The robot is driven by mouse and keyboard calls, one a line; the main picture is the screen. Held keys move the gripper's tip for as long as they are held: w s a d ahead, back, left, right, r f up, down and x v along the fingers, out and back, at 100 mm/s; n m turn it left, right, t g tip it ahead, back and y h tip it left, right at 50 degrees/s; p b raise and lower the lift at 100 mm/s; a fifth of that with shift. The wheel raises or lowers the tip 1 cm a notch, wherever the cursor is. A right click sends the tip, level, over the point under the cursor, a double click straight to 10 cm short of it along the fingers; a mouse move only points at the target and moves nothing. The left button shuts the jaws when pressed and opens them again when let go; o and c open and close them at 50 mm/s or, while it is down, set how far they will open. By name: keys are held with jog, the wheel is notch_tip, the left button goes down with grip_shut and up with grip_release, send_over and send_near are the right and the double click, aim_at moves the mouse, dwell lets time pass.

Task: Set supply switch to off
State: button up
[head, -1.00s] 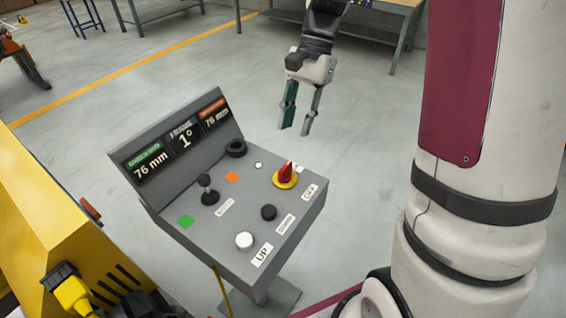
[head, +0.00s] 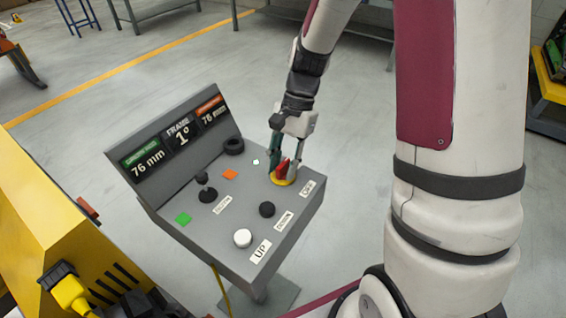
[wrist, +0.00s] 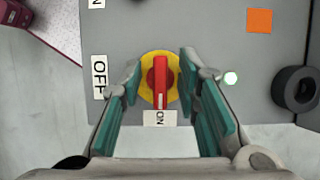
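The supply switch is a red rotary handle (wrist: 161,82) on a yellow round plate (wrist: 146,88), seen in the wrist view. The handle's white-marked end points at the ON label (wrist: 160,118); the OFF label (wrist: 99,77) lies to its left. In the head view the red handle (head: 282,168) is partly hidden by my fingers, at the console's right side. My gripper (wrist: 159,78) is open, its two fingers on either side of the handle with gaps between. Whether the fingertips touch the plate cannot be told.
The grey console (head: 212,225) carries a black joystick (head: 206,190), a white button (head: 242,238), a black button (head: 267,209) and a black ring-like knob (head: 233,146). A yellow machine (head: 50,225) stands at the left.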

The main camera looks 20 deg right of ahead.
grip_shut()
jog(key=shift+n, duration=0.3)
jog(key=n+g+h+p, duration=0.1)
jog(key=n, duration=0.2)
jog(key=shift+n, duration=0.3)
jog(key=n, duration=0.2)
jog(key=n+g+h+p, duration=0.1)
jog(key=n, duration=0.1)
jog(key=shift+n+h, duration=0.3)
jog(key=n+h, duration=0.1)
jog(key=n, duration=0.3)
jog(key=shift+r+n+h+p, duration=0.1)
jog(key=shift+n+h+p, duration=0.2)
jog(key=shift+h+p, duration=0.1)
jog(key=n, duration=0.2)
jog(key=n+h, duration=0.1)
jog(key=n, duration=0.1)
jog(key=shift+t+h+p, duration=0.3)
jog(key=shift+p, duration=0.05)
jog(key=shift+w+n, duration=0.1)
jog(key=shift+n, duration=0.2)
grip_release()
